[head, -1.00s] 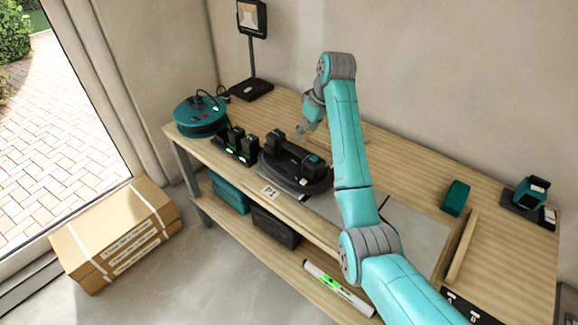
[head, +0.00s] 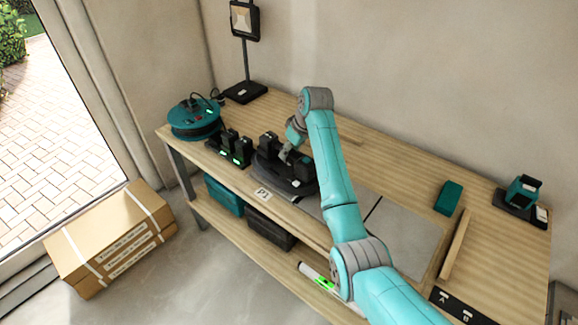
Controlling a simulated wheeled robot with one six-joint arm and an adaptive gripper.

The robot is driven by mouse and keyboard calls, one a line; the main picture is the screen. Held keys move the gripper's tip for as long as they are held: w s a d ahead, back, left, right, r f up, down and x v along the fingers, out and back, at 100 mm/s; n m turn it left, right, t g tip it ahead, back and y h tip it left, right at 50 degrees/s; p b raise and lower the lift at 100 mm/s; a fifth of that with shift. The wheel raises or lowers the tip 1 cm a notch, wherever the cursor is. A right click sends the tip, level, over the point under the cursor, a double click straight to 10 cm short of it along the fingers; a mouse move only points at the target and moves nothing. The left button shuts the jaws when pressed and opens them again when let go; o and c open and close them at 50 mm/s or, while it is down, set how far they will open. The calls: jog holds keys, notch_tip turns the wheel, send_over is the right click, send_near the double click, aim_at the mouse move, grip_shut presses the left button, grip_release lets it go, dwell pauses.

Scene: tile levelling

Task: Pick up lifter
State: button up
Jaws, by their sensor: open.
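The lifter, a black tool with a bar handle and upright end blocks (head: 302,168), sits on a dark base on the workbench, left of centre, behind the P1 label. My gripper (head: 286,155) is at the lifter's handle, between its two end blocks. It is open. My gripper and wrist hide part of the handle, and I cannot tell whether the fingers touch it.
Black battery-like blocks on a charger (head: 229,148) and a teal cable reel (head: 194,119) stand left of the lifter. A lamp stand (head: 246,91) is at the back. Grey tiles (head: 405,232) lie to the right, with a wooden strip (head: 456,245) and teal block (head: 448,196) beyond.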

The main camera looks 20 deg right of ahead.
jog(key=shift+w+a+f, duration=0.2)
jog(key=shift+w+f, duration=0.1)
jog(key=shift+f, duration=0.35)
grip_shut()
jog(key=shift+r, duration=0.1)
notch_tip(320, 180, up, 16)
dwell(1.3)
